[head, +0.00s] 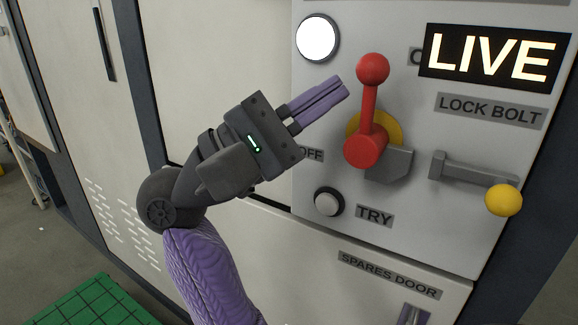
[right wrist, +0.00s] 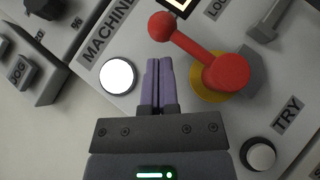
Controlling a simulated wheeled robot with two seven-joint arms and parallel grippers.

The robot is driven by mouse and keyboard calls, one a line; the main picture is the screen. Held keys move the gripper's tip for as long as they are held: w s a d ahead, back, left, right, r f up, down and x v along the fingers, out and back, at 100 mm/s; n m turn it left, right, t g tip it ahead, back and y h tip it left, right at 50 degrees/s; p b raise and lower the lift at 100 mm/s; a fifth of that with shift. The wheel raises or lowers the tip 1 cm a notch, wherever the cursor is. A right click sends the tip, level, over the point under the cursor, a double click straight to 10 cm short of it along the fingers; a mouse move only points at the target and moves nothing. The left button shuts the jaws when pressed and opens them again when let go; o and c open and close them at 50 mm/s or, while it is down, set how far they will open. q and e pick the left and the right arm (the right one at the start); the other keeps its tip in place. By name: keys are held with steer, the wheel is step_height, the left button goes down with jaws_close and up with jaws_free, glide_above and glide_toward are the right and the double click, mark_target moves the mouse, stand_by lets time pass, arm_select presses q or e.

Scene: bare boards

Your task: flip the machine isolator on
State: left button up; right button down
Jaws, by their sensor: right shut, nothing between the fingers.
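The machine isolator is a red lever (head: 369,112) with a ball top on a yellow disc (head: 394,127), set on a light grey panel. In the head view the lever stands nearly upright, its ball at the top. A lit LIVE sign (head: 494,55) glows at the upper right. My right gripper (head: 340,88) is shut and empty, its purple fingers just left of the lever and apart from it in the picture. In the right wrist view the fingers (right wrist: 158,65) point between a white lamp and the red lever (right wrist: 200,50). My left gripper is not in view.
A lit white lamp (head: 318,38) is at the upper left of the panel. A TRY button (head: 328,202) sits below the lever. A lock bolt with a yellow knob (head: 503,200) sticks out at the right. The spares door (head: 370,275) is below.

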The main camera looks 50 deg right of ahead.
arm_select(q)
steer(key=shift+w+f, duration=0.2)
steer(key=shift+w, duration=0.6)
arm_select(e)
steer(key=shift+s+r+m+y, duration=0.3)
steer(key=shift+s+r, duration=0.05)
steer(key=shift+s, duration=0.1)
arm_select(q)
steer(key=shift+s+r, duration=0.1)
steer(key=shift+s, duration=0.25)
